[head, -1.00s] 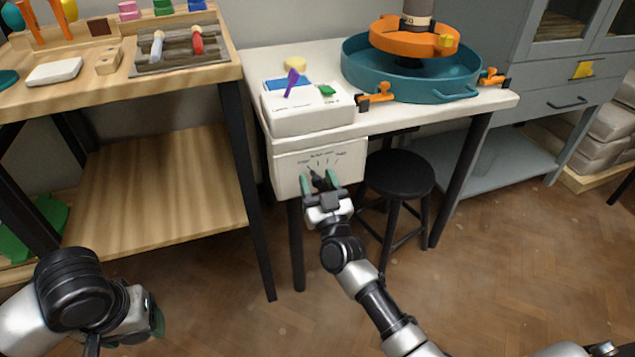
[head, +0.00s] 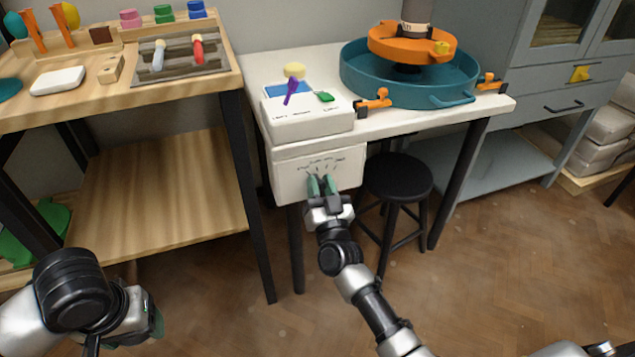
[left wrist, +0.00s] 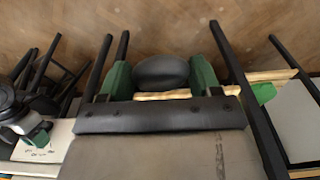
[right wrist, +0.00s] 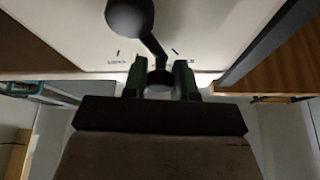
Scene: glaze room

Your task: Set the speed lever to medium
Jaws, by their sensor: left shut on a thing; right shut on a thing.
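The speed lever is black, with a round knob (right wrist: 130,18) and a thin bent stem, in the right wrist view. It sits on the white front panel (head: 285,180) under the white table, below printed marks too small to read. My right gripper (head: 321,184) is shut on the lever's stem, its green fingertips close to the panel. In the head view the fingers hide most of the lever, so I cannot tell its setting. My left gripper (left wrist: 162,78) is low at the lower left, away from the panel, its fingers on either side of a dark rounded thing (left wrist: 160,70).
A white control box (head: 310,124) and a teal basin (head: 375,85) with an orange wheel stand on the white table. A black stool (head: 398,176) is right of the panel. A wooden workbench (head: 130,88) stands at left. Open floor lies in front.

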